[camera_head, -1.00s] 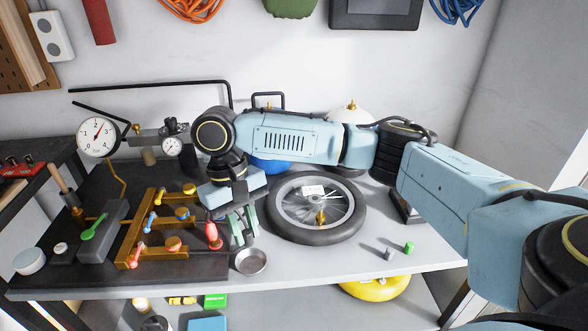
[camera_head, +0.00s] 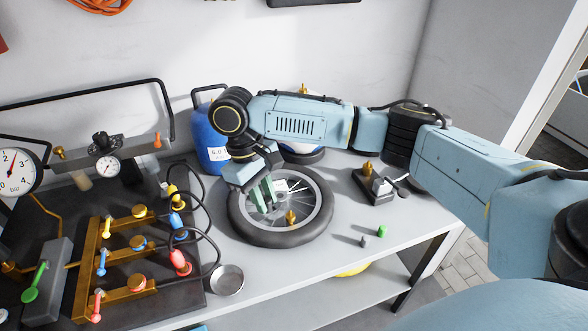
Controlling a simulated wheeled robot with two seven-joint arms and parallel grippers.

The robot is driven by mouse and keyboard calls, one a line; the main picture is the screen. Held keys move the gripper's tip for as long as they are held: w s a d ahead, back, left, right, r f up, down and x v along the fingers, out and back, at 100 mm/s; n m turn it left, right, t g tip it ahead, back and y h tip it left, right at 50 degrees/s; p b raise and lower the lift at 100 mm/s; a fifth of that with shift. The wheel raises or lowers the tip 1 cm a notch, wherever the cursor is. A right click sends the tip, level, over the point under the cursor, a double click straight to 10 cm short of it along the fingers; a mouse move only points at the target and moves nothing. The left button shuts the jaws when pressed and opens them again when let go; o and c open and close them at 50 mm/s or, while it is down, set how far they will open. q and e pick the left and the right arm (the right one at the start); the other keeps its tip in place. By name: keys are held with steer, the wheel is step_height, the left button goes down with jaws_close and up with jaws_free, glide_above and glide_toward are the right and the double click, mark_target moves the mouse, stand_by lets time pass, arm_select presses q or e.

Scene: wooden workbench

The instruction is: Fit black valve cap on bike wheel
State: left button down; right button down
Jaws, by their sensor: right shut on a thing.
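The bike wheel (camera_head: 307,229) lies flat on the bench, a black tyre around a grey rim. A brass valve (camera_head: 291,217) stands up at the near side of the rim. My right gripper (camera_head: 264,200) points down over the left part of the wheel, left of the valve. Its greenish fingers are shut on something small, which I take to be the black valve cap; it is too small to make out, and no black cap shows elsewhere. A small metal dish (camera_head: 228,281) left of the wheel looks empty. My left gripper is out of view.
A grey cap (camera_head: 365,241) and a green cap (camera_head: 382,231) stand right of the wheel. The brass manifold (camera_head: 118,262) with coloured valves and black hoses is at left. A blue tank (camera_head: 207,140) stands behind.

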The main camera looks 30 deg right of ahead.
steer(key=w+d+f+n+t+p, duration=0.1)
steer(key=d+f+n+p, duration=0.1)
steer(key=n, duration=0.5)
steer(key=d+f+n+t+h+p, duration=0.1)
steer(key=d+f+n+t+p, duration=0.1)
steer(key=n, duration=0.4)
steer(key=w+d+f+n+t+p, duration=0.1)
steer(key=d+f+n+p, duration=0.2)
steer(key=n, duration=0.4)
steer(key=shift+w+d+f+n+t, duration=0.25)
steer(key=shift+w+d+n+t, duration=0.05)
steer(key=shift+w+d+t, duration=0.1)
steer(key=shift+f, duration=0.45)
steer(key=shift+p, duration=0.85)
stand_by(0.4)
steer(key=shift+f, duration=0.55)
stand_by(0.5)
steer(key=shift+f, duration=0.7)
stand_by(1.1)
steer(key=c, duration=0.7)
jaws_free()
